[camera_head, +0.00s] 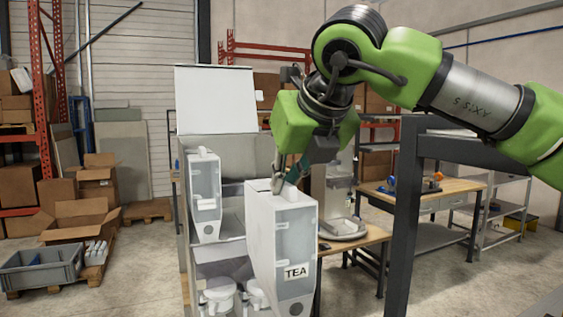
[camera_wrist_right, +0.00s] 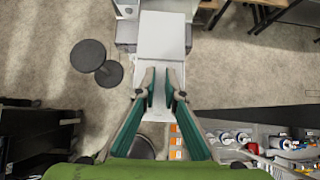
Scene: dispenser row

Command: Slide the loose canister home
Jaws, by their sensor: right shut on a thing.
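The white canister labelled TEA (camera_head: 283,240) stands out at the front right of the dispenser row, upright or nearly so. My right gripper (camera_head: 290,178) comes down on it from above and is shut on its top, where a handle is mostly hidden by the fingers. In the right wrist view the green fingers (camera_wrist_right: 163,96) are on either side of a narrow part of the canister (camera_wrist_right: 162,38). The dispenser housing (camera_head: 230,225) is behind and left of it. A second canister (camera_head: 204,195) sits at the housing's left. My left gripper is not in view.
A raised white panel (camera_head: 215,100) stands behind the housing. White tubs (camera_head: 219,296) sit below the canisters. A workbench (camera_head: 455,187) and a dark post (camera_head: 405,215) are to the right. A grey crate (camera_head: 40,268) and cartons are at the left, with open floor between.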

